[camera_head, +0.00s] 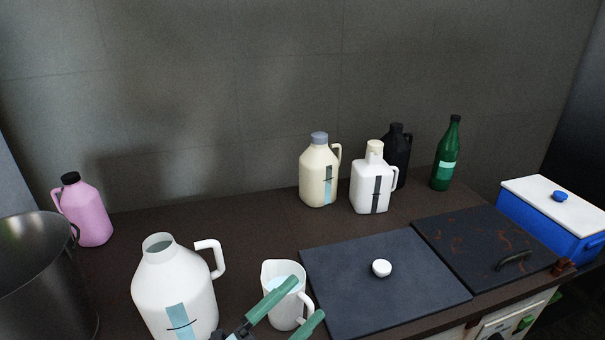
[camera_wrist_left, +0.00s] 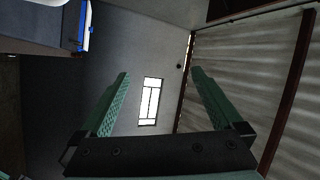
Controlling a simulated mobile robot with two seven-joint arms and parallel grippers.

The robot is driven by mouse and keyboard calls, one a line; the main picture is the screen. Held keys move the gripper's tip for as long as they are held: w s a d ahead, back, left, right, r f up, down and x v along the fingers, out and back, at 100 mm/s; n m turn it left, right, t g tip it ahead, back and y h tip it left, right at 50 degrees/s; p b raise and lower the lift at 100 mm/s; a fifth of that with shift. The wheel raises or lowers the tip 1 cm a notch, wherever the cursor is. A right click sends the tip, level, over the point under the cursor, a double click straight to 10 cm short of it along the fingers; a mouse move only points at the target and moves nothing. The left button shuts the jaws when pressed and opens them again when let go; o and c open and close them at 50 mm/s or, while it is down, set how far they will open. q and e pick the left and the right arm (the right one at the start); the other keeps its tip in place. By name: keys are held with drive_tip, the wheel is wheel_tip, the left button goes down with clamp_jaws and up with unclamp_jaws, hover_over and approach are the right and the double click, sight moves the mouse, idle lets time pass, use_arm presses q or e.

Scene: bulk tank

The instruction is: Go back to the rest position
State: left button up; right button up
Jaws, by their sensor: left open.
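My left gripper (camera_head: 297,307) has green fingers and shows at the bottom middle of the head view. It is open, with its fingers apart in front of a white measuring jug (camera_head: 274,275). The jug stands on the dark counter and is partly hidden by the fingers. In the left wrist view the open fingers (camera_wrist_left: 160,95) have nothing between them and face a far wall with a window. My right gripper is not in view.
A large open white jug (camera_head: 172,290) stands left of the gripper, near a metal pot (camera_head: 40,280). A dark lid with a white knob (camera_head: 381,268) lies to the right. Several bottles, such as the cream one (camera_head: 316,172), stand along the wall. A blue cooler (camera_head: 555,232) is far right.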

use_arm(q)
drive_tip(key=s+a+f+n+y+p, duration=0.2)
drive_tip(key=s+a+f+n+y, duration=0.2)
drive_tip(key=a+f+n+y, duration=0.9)
drive_tip(key=s+a+f+n+g+y, duration=0.1)
drive_tip(key=s+a+f+n+g, duration=0.2)
drive_tip(key=s+f+n+g, duration=0.2)
drive_tip(key=s+f+n+p, duration=0.1)
drive_tip(key=s+f+n, duration=0.2)
drive_tip(key=s+f, duration=0.3)
drive_tip(key=shift+f, duration=0.25)
